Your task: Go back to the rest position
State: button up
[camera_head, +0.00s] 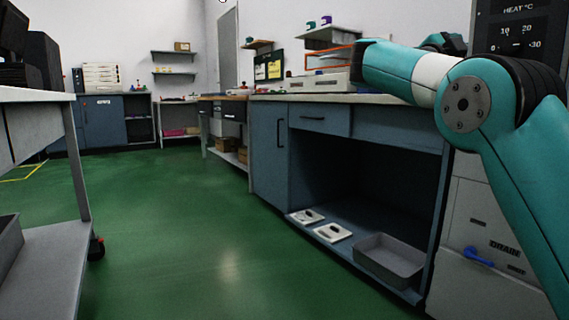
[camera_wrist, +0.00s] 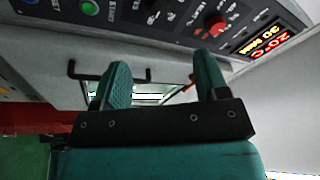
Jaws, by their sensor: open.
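My gripper (camera_wrist: 162,85) shows in the wrist view with its two teal fingers spread apart and nothing between them. It faces a grey machine front with a black handle (camera_wrist: 75,72) and a dark control panel (camera_wrist: 190,15) with a red knob, a green button and a lit display. In the head view my teal and white arm reaches in from the right, in front of the machine (camera_head: 490,225). My gripper is not clearly visible there.
A blue-grey workbench (camera_head: 270,155) stands mid-right, with a grey tray (camera_head: 390,262) and two small white plates on its low shelf. A wheeled table (camera_head: 35,95) stands at the left. The green floor (camera_head: 180,230) between them is clear.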

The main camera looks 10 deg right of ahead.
jog(key=w+a+n+t+y+p, duration=0.5)
jog(key=a+n+t+y+p, duration=0.4)
jog(key=n, duration=0.5)
jog(key=s+a+f+n+g+y+p, duration=0.1)
jog(key=s+a+f+n+y, duration=0.15)
jog(key=a+n+y, duration=0.2)
jog(key=s+a+f+n+g+y+p, duration=0.1)
jog(key=s+a+f+n+y, duration=0.1)
jog(key=a+f+n+y, duration=0.3)
jog(key=s+a+f+n+g+y+p, duration=0.25)
jog(key=s+a+g, duration=0.2)
jog(key=s, duration=0.65)
jog(key=s+a+f+n+g+y+p, duration=0.1)
jog(key=s+a+f+n+g+p, duration=0.4)
jog(key=s, duration=0.6)
jog(key=s+a+f+n+g+y, duration=0.1)
jog(key=s+a+n+y, duration=0.15)
jog(key=s+a, duration=0.55)
jog(key=s+d+r+p, duration=0.1)
jog(key=s+r+p, duration=0.1)
jog(key=r+p, duration=1.6)
jog(key=s+d+r+p, duration=0.1)
jog(key=s+r+p, duration=0.1)
jog(key=r+p, duration=1.7)
jog(key=shift+r+n+g+p, duration=0.25)
jog(key=shift+n+g+p, duration=0.05)
jog(key=shift+n+g, duration=0.05)
jog(key=shift+s, duration=0.1)
jog(key=shift+c, duration=0.2)
